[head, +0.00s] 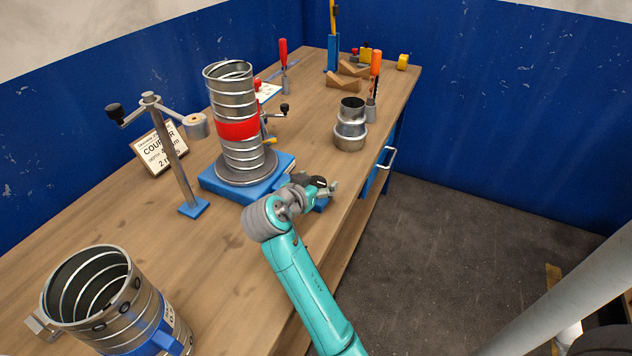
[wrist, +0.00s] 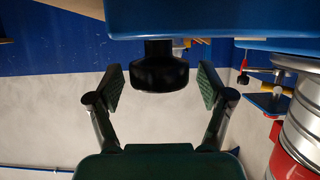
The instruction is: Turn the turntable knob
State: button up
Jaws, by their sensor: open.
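The turntable's blue base (head: 222,188) stands on the workbench, with a grey disc carrying an upright spiral duct (head: 243,155) with a red band. In the wrist view the black turntable knob (wrist: 158,68) sticks out from the blue base, which also shows there (wrist: 215,18). My gripper (head: 325,189) is at the base's near right corner. It is open in the wrist view (wrist: 160,82), one finger on each side of the knob, with a visible gap on both sides. In the head view my gripper largely hides the knob.
A post with a crank arm (head: 172,150) and a sign (head: 160,149) stand left of the turntable. A larger spiral duct (head: 95,300) stands at the near left. A metal reducer (head: 350,125) and hand tools are farther back. A drawer handle (head: 387,158) juts from the bench front.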

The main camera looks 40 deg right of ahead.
jog(key=c, duration=1.2)
jog(key=n+t+y, duration=0.1)
jog(key=n+t, duration=0.1)
jog(key=n+t+y, duration=0.1)
jog(key=t, duration=0.1)
jog(key=shift+s+d+n, duration=0.15)
jog(key=shift+n, duration=0.25)
jog(key=n+t+y, duration=0.3)
jog(key=n+y, duration=0.1)
jog(key=n, duration=0.1)
jog(key=shift+t+y, duration=0.4)
jog(key=n+t+y, duration=0.1)
jog(key=n+y, duration=0.4)
jog(key=y, duration=0.1)
jog(key=shift+n+g+y, duration=0.6)
jog(key=shift+n+y, duration=1.9)
jog(key=shift+y, duration=0.1)
